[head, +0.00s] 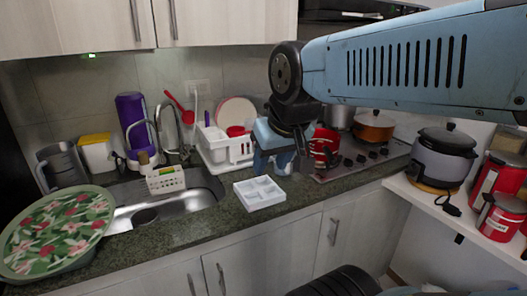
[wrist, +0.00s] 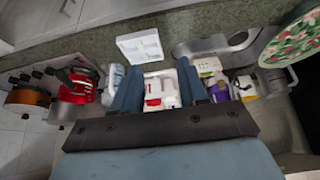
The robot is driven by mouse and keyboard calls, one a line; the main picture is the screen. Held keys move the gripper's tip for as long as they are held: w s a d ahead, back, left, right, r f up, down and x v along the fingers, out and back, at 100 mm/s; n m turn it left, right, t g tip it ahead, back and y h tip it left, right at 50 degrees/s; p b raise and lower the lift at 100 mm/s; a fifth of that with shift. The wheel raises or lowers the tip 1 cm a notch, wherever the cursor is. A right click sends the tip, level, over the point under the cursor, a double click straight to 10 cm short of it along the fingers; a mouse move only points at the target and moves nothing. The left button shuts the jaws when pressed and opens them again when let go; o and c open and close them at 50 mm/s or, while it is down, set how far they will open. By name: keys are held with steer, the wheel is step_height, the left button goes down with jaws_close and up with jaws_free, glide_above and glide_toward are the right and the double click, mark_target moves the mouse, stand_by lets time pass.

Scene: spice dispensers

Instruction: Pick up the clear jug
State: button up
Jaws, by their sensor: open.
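A greyish, see-through jug with a handle (head: 65,165) stands at the far left back of the counter, behind the patterned tray. In the wrist view, a pale, clear-looking object (wrist: 116,78) shows between the red kettle and one finger; I cannot tell exactly what it is. My gripper (head: 273,168) is over the counter, in front of the dish rack and far to the right of the greyish jug. Its blue fingers (wrist: 158,72) are apart, with nothing seen held between them. The gripper partly hides what is behind it.
A white divided tray (head: 260,193) lies on the counter's front edge, below my gripper. A white dish rack (head: 226,149) and a sink (head: 165,206) are to the left. A red kettle (head: 325,147) stands close on the right. A round floral tray (head: 55,232) fills the left front.

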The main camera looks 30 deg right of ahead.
steer(key=shift+w+d, duration=0.2)
steer(key=shift+w, duration=0.2)
